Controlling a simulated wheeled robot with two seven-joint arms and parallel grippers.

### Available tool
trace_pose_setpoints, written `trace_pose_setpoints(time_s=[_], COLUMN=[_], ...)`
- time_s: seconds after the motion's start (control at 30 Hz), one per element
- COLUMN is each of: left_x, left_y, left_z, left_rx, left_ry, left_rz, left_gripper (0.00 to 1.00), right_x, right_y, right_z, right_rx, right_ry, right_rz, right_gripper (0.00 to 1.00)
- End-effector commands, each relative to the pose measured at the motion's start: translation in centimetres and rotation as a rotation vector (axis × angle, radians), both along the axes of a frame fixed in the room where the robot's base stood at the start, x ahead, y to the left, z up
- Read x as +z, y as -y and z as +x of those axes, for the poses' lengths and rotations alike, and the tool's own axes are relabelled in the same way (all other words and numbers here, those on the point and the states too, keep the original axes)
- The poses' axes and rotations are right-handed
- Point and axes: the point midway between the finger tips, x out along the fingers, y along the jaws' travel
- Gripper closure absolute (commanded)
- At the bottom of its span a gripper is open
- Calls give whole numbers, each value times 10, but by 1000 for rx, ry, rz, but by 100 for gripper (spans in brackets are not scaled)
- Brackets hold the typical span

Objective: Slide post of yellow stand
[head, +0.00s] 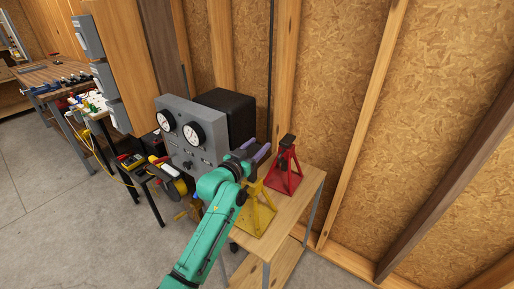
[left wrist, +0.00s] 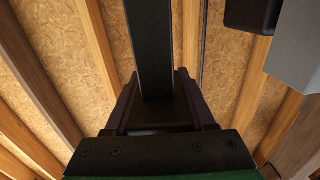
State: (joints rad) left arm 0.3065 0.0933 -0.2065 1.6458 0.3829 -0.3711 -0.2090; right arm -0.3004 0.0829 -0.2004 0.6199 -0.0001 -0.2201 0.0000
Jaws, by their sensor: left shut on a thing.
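The yellow stand (head: 262,212) is on the wooden bench, its splayed legs showing beside and behind my green left arm. My left gripper (head: 258,150), with purple fingers, is above the stand. In the left wrist view a dark straight post (left wrist: 149,48) runs up between the two fingers of my left gripper (left wrist: 158,100), which are shut on it. In the head view my arm and gripper hide most of the post and the top of the stand. My right gripper is not in view.
A red stand (head: 285,172) is on the bench (head: 300,205), right of the yellow one. A grey panel with two dials (head: 190,140) and a black box (head: 228,112) are close on the left. A wood wall is behind. The bench's right side is clear.

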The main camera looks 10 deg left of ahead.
Motion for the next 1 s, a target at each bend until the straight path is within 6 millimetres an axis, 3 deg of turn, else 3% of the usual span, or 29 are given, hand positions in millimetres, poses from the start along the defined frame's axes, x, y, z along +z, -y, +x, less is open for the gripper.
trace_pose_setpoints(time_s=[0.17,0.2,0.27,0.67,0.77,1.0], left_x=[7,7,7,1,0,-2], left_y=[-1,-1,-1,-2,-7,-23], left_z=[1,1,1,-5,-18,-71], left_rx=[2,2,2,1,1,2], left_ry=[18,19,18,9,10,10], left_rz=[-4,-4,-4,-2,-2,0], left_gripper=[100,34,15,15,15,15], right_x=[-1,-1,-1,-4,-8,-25], right_y=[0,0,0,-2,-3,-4], right_z=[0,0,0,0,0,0], right_rx=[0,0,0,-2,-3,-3], right_ry=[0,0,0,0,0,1], right_rz=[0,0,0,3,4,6], right_gripper=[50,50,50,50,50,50])
